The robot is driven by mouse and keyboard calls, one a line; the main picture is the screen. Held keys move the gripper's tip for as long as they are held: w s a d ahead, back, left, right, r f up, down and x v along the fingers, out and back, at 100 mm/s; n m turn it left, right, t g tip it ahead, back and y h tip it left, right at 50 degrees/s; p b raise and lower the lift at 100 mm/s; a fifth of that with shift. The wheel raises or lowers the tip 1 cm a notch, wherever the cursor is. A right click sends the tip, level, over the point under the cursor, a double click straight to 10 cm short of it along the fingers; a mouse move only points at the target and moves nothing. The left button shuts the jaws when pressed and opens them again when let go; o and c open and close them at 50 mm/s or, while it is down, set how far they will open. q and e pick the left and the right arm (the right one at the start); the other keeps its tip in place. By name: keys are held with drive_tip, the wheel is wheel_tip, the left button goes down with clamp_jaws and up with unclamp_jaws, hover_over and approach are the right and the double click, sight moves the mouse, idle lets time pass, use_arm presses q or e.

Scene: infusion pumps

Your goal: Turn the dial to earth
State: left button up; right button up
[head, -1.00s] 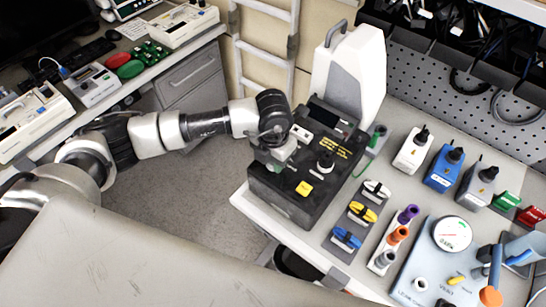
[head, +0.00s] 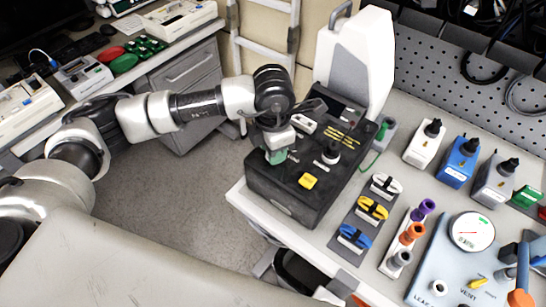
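A black tester box (head: 290,200) stands on the bench's left end. Its top carries a dark dial knob with a pale base (head: 331,154), a yellow button (head: 309,181) and yellow lettering. The dial's markings are too small to read. My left gripper (head: 277,155) points down over the left part of the box top, to the left of the dial and apart from it. A green patch shows at its tip; I cannot tell whether this is a part of the box or something at the fingers. The finger opening is hidden. My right gripper is not in view.
A white and grey case (head: 354,60) stands behind the box. Clips on a grey plate (head: 362,212), coloured plugs (head: 412,234) and a gauge panel (head: 472,232) lie to the right. White, blue and grey blocks (head: 459,161) stand farther back.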

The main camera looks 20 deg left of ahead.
use_arm(q)
drive_tip(key=m+b, duration=0.2)
drive_tip(key=b, duration=0.1)
drive_tip(key=shift+f+m, duration=0.15)
drive_tip(key=shift+m, duration=0.15)
drive_tip(key=shift+m+b, duration=0.5)
drive_tip(key=shift+b, duration=0.25)
drive_tip(key=shift+r, duration=0.2)
drive_tip(key=o, duration=0.9)
wheel_tip(320, 180, up, 11)
drive_tip(key=b, duration=0.2)
drive_tip(key=shift+f, duration=0.15)
